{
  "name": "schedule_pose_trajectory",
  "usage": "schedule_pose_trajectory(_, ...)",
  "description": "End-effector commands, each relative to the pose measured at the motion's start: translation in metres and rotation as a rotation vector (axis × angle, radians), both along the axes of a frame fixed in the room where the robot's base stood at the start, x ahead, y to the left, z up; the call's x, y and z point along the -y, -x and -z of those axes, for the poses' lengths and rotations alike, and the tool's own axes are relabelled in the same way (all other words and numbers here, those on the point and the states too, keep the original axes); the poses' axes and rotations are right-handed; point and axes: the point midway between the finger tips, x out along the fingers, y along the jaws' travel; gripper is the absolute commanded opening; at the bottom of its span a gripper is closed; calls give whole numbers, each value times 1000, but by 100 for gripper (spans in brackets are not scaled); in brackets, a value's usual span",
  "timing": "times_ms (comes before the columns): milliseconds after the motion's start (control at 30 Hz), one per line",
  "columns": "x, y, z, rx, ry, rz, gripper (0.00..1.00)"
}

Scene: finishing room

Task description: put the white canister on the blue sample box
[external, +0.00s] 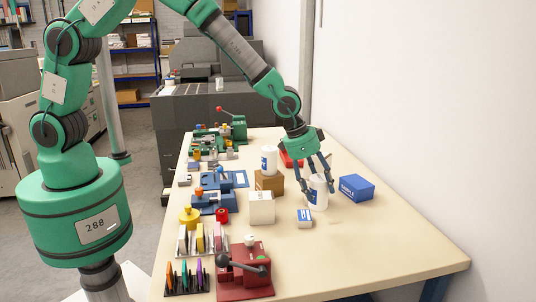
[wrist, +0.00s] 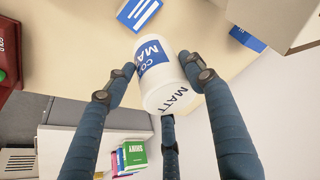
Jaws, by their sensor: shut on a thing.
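The white canister (external: 318,192) has a blue label and stands roughly upright between the fingers of my gripper (external: 316,182). In the wrist view, my gripper (wrist: 165,85) has its dark fingers closed around the canister (wrist: 170,90), whose lid reads "MATT". A faint shadow lies on the table near its base; I cannot tell for sure whether it is clear of the surface. The blue sample box (external: 357,188) sits on the table just right of the canister, apart from it. Blue boxes show in part in the wrist view; I cannot tell which is the sample box.
Another white canister (external: 268,160) stands on a brown box (external: 269,181) to the left. A small blue-and-white box (external: 304,218) and a white box (external: 261,207) are near in front. A red box (external: 290,157) lies behind. The table (external: 400,245) is clear at front right.

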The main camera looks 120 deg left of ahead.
Motion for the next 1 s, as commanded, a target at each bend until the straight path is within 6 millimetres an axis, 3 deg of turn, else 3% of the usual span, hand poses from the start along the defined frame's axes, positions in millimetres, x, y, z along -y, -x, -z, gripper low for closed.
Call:
schedule_pose_trajectory(100, -31, -8, -13, -2, -2, -10, 17)
schedule_pose_trajectory(500, -120, -23, -42, -7, -1, -31, 17)
schedule_pose_trajectory(1000, -236, -22, -76, -9, 3, -47, 17)
